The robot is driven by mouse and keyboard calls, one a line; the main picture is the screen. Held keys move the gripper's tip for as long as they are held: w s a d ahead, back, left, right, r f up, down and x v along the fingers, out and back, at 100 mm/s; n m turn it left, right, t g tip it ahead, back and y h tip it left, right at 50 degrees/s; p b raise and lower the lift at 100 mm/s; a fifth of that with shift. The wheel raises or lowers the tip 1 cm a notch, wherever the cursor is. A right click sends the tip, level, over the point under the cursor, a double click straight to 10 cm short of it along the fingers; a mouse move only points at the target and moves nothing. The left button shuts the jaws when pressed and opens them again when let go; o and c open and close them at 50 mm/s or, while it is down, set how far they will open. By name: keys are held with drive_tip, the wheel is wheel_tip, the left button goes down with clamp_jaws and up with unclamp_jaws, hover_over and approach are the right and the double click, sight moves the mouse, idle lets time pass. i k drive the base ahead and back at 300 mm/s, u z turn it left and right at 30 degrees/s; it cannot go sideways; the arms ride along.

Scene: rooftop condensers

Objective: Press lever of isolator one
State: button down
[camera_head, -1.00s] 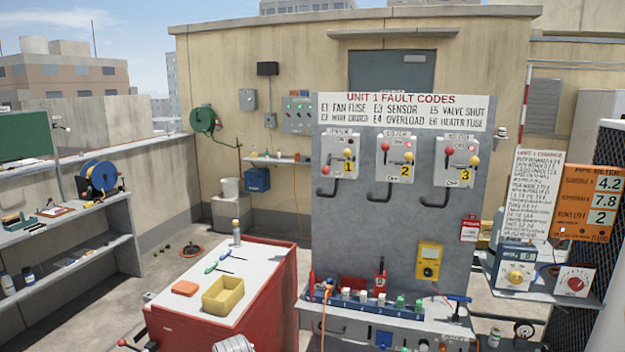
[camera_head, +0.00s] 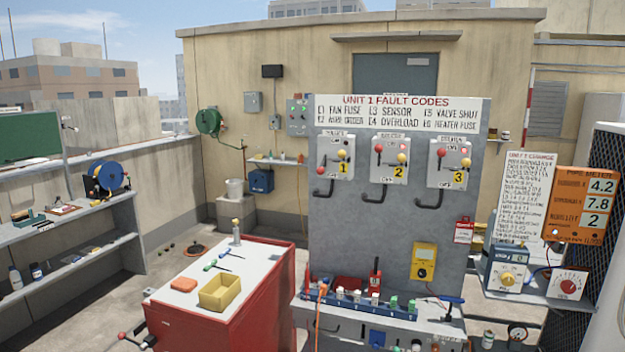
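Isolator one (camera_head: 336,160) is the left of three pale boxes in a row on the grey panel, marked with a yellow 1. A black curved handle (camera_head: 323,190) hangs below. Isolator two (camera_head: 391,159) and isolator three (camera_head: 449,163) stand to its right, with their red balls higher at the left. My gripper is not in view.
A red cart (camera_head: 230,290) with a yellow bin (camera_head: 221,292) stands in front at left. A bench (camera_head: 385,322) with several small fittings juts out below the panel. A shelf with dials (camera_head: 525,290) is at right. Space before the isolators looks clear.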

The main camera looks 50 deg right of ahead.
sight(320, 171)
drive_tip(key=k, duration=0.95)
drive_tip(key=z, duration=1.65)
drive_tip(key=i, duration=0.9)
drive_tip(key=z, duration=0.1)
